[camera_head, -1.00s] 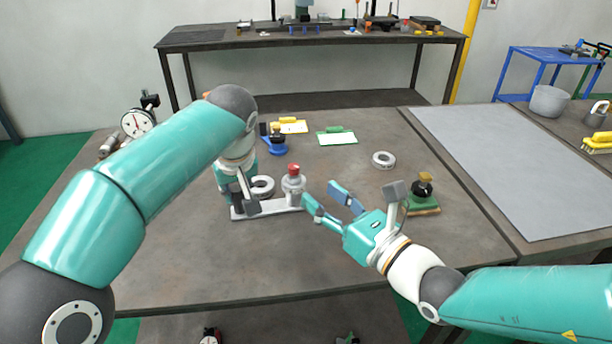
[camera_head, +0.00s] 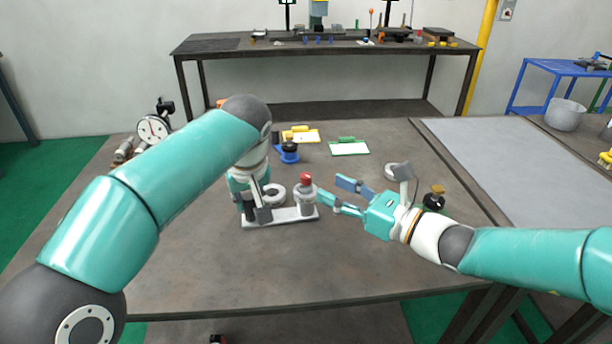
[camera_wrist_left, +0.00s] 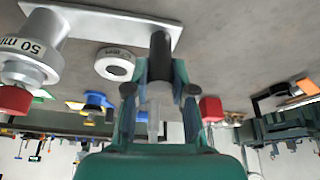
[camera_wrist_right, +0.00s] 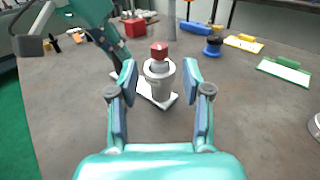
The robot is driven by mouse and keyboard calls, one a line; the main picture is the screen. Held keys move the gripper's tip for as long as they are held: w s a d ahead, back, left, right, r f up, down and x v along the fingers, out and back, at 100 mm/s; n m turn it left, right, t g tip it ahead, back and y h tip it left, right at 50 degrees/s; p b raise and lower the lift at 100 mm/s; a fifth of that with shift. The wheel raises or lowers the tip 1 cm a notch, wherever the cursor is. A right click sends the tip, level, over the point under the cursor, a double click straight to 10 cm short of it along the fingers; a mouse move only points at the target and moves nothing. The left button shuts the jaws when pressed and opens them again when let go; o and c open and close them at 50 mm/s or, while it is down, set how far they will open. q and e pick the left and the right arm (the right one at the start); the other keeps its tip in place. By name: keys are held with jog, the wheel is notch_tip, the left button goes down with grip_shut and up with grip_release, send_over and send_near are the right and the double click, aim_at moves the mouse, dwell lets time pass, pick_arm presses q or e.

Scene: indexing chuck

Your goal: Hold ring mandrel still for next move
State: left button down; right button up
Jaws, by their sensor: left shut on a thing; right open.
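A grey base plate (camera_head: 285,218) lies on the table and carries a grey piece with a red top (camera_head: 306,198), marked 50 mm in the left wrist view (camera_wrist_left: 30,50). My right gripper (camera_head: 329,187) is open beside the red-topped piece. In the right wrist view that piece (camera_wrist_right: 160,78) shows between and beyond the fingers; I cannot tell whether they touch it.
A loose pale ring (camera_head: 274,194) lies behind the plate, and another ring (camera_head: 393,170) is farther right. A black-knobbed piece (camera_head: 434,197) stands close behind my right wrist. A blue piece (camera_head: 289,152) and two cards lie farther back. The table front is clear.

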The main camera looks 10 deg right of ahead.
aim_at(306, 175)
jog(key=x, duration=0.7)
jog(key=shift+w+a+f, duration=0.1)
jog(key=shift+w+a, duration=0.1)
jog(key=shift+a, duration=0.05)
jog(key=shift+c, duration=0.4)
grip_shut()
